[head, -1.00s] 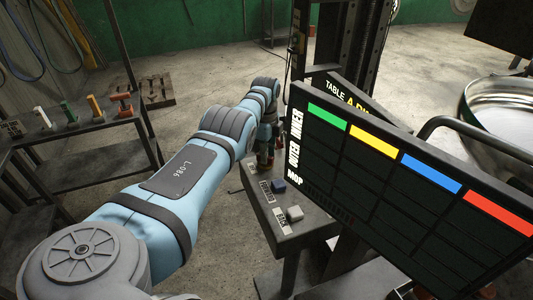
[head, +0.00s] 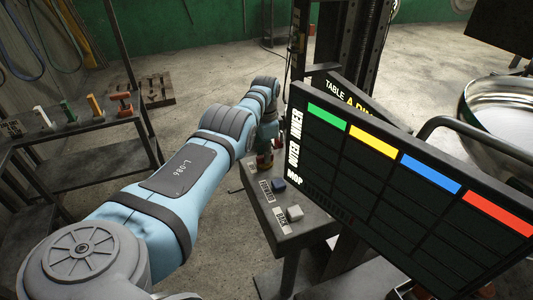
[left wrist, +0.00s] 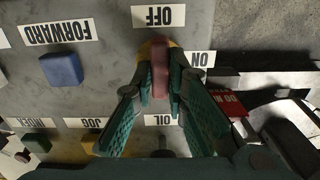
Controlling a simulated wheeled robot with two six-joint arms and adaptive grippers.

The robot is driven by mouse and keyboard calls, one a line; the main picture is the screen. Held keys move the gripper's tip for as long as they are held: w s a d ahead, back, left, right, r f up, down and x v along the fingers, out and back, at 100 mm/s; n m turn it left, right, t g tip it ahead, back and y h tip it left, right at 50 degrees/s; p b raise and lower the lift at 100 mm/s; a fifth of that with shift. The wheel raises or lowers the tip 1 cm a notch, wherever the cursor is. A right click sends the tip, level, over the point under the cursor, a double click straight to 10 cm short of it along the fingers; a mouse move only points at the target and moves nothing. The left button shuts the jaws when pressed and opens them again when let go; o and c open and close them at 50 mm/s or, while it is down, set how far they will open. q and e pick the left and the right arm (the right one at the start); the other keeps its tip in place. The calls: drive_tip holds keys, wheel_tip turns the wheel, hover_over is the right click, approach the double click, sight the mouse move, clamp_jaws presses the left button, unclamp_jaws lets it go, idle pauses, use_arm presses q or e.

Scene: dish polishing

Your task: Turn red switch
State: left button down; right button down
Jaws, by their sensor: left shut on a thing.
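The red switch (left wrist: 160,68) is a narrow red handle on a yellow base, in the upper middle of the left wrist view. An OFF label lies above it and an ON label to its right, both upside down in this view. My left gripper (left wrist: 160,84) has its green fingers on both sides of the handle and is shut on it. In the head view, the left gripper (head: 266,150) is small, at the far end of my blue arm over the control panel (head: 300,233). My right gripper is not in view.
A blue button (left wrist: 62,68) labelled FORWARD sits left of the switch. Green and yellow buttons are below it. In the head view, a dark display board (head: 405,190) stands close to the right of the panel. A rack with coloured handles (head: 70,110) is at the left.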

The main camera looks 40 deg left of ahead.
use_arm(q)
drive_tip(key=shift+s+f+n, duration=0.15)
drive_tip(key=shift+n, duration=0.15)
drive_tip(key=c, duration=1.6)
unclamp_jaws()
drive_tip(key=shift+r, duration=0.25)
wheel_tip(320, 180, up, 12)
drive_tip(key=shift+f, duration=0.15)
